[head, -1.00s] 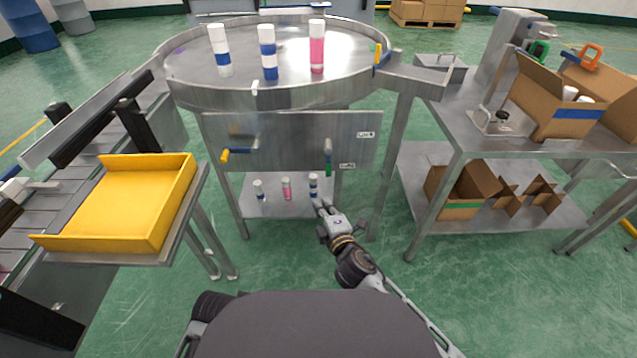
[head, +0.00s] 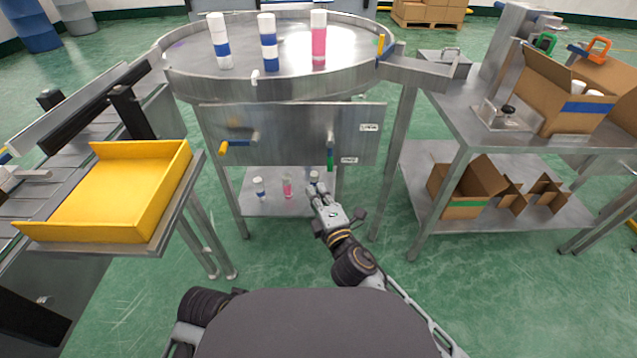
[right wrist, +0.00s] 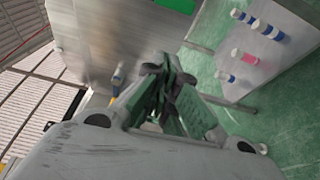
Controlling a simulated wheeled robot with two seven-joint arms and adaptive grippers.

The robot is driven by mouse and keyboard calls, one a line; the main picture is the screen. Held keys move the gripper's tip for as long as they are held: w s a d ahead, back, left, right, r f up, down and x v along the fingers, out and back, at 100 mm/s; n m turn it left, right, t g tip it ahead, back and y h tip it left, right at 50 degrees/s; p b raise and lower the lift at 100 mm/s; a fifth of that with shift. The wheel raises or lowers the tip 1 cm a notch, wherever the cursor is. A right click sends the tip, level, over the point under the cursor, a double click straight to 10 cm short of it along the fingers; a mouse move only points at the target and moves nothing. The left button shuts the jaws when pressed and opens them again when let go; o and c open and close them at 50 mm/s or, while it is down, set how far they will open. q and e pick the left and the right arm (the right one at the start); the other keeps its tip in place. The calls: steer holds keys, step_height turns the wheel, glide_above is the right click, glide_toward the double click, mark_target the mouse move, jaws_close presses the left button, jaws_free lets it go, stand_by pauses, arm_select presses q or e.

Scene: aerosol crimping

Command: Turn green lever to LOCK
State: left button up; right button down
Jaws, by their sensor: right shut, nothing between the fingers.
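The green lever (head: 330,159) hangs downward from the right part of the steel panel under the round table. Two small labels sit beside it, the upper one (head: 369,127) and the lower one (head: 349,160); their text is too small to read surely. A green piece (right wrist: 178,4), likely this lever's handle, shows at the top edge of the right wrist view. My right gripper (head: 316,188) is below the lever and apart from it, in front of the lower shelf. Its fingers (right wrist: 165,88) are shut and empty. My left gripper is out of view.
A yellow-handled lever (head: 235,145) sits on the panel's left. Small bottles, including a pink one (head: 287,188), stand on the lower shelf (head: 262,207) behind my right gripper. A yellow tray (head: 115,195) is at left. A steel workbench (head: 460,125) with boxes is at right.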

mark_target(330, 152)
arm_select(q)
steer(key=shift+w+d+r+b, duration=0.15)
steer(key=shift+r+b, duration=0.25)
steer(key=shift+b, duration=0.15)
arm_select(e)
steer(key=w, duration=0.9)
steer(key=shift+d, duration=0.4)
steer(key=shift+w, duration=0.1)
stand_by(0.6)
